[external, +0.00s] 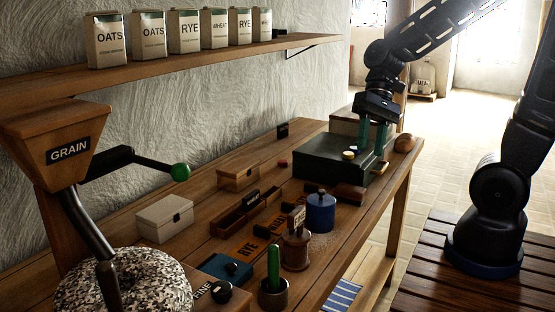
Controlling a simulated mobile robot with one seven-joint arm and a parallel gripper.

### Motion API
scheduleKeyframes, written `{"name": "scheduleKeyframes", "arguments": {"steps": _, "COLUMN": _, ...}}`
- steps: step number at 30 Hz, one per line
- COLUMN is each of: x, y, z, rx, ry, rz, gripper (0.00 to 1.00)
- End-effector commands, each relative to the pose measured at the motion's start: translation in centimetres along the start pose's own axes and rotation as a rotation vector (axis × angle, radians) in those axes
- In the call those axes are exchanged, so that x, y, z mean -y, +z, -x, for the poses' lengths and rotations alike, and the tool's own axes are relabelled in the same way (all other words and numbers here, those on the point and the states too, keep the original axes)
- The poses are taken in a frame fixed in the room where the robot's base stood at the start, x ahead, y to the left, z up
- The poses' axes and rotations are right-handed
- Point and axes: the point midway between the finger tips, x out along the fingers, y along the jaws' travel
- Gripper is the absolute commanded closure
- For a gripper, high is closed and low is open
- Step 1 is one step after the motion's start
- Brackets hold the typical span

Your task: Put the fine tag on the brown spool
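A dark piece lettered FINE (203,292) lies at the near end of the bench, in front of the speckled stone; it looks like the fine tag. A brown round spool-like piece (295,252) stands upright near the bench's front edge, with a small lettered card (299,215) standing at its top. My gripper (370,150) points down over the dark green box (325,158) at the far end, well away from both. Its two green fingers are apart, and I see nothing held between them. Whether the fingertips touch the box is unclear.
A blue lidded jar (320,214) stands beside the brown piece. A green-handled tool in a cup (273,287), a cream box (165,218), RYE (247,251) and WHEAT tags and a wooden tray (240,214) crowd the bench. The grain hopper's green-knobbed lever (180,172) juts over it.

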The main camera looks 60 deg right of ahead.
Motion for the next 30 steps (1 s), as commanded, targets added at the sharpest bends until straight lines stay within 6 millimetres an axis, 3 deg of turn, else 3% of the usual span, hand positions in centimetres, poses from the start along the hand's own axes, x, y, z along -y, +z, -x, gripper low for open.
{"name": "scheduleKeyframes", "arguments": {"steps": 18, "x": -5.7, "y": 3.7, "z": 10.5, "rx": -0.504, "ry": 0.312, "rz": 0.582, "gripper": 0.62}}
{"name": "scheduleKeyframes", "arguments": {"steps": 24, "x": -6.6, "y": 4.2, "z": 12.4, "rx": -0.589, "ry": 0.372, "rz": 0.663, "gripper": 0.62}}
{"name": "scheduleKeyframes", "arguments": {"steps": 30, "x": -6.8, "y": 4.3, "z": 12.8, "rx": -0.603, "ry": 0.386, "rz": 0.679, "gripper": 0.62}}
